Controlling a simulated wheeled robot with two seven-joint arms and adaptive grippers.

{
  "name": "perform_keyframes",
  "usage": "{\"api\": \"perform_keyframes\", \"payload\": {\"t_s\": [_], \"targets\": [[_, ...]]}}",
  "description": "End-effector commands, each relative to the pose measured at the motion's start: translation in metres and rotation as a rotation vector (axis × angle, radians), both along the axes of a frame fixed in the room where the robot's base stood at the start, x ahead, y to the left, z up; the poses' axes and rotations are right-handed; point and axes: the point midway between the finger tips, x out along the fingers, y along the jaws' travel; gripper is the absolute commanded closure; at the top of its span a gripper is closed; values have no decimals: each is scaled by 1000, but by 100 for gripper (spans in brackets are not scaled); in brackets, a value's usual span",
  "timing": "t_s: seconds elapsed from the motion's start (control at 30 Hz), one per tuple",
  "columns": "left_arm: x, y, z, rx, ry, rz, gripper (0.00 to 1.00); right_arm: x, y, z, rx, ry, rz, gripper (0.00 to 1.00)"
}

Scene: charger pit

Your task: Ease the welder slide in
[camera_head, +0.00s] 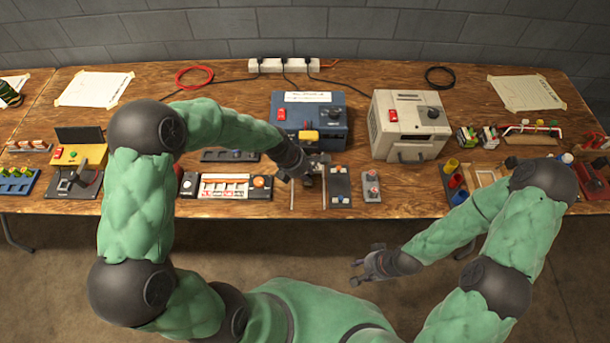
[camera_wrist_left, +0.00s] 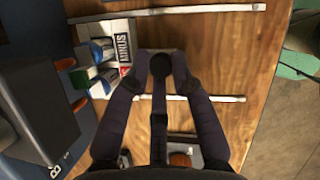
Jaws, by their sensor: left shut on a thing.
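The blue welder box (camera_head: 312,120) stands at the back middle of the table, with a red switch, a dark knob and a yellow part on its front. My left gripper (camera_head: 311,176) is in front of it. In the left wrist view its fingers (camera_wrist_left: 161,68) are shut on a dark round knob (camera_wrist_left: 161,63). The slide body under this knob is mostly hidden by the fingers. A block labelled MINUS (camera_wrist_left: 122,46) is beside the fingertips. Pale rods (camera_wrist_left: 215,98) run toward the table's front edge. My right gripper (camera_head: 357,271) is open and empty in front of the table.
A beige box (camera_head: 410,125) stands right of the welder. A dark switch panel (camera_head: 340,188) and a small grey unit (camera_head: 371,186) are just right of my left gripper. A white-faced panel (camera_head: 224,186) is to its left. Bare wood (camera_head: 415,185) lies further right.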

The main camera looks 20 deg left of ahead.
Motion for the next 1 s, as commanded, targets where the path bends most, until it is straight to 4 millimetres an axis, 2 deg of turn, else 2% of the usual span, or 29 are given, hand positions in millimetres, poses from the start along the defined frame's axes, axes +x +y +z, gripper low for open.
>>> {"api": "perform_keyframes", "payload": {"t_s": [0.03,0.23,0.27,0.33,0.73,1.0], "targets": [[6,0,4,-1,-17,3,100,0,0,0,0,0,0,60],[7,0,5,0,-20,4,100,0,0,0,0,0,0,60],[8,0,5,0,-21,5,73,0,0,0,0,0,0,60],[7,0,5,0,-21,5,54,0,0,0,0,0,0,60],[3,1,4,1,-11,3,53,0,0,0,0,0,0,60],[-1,7,22,1,-12,3,53,0,0,0,0,0,0,60]]}}
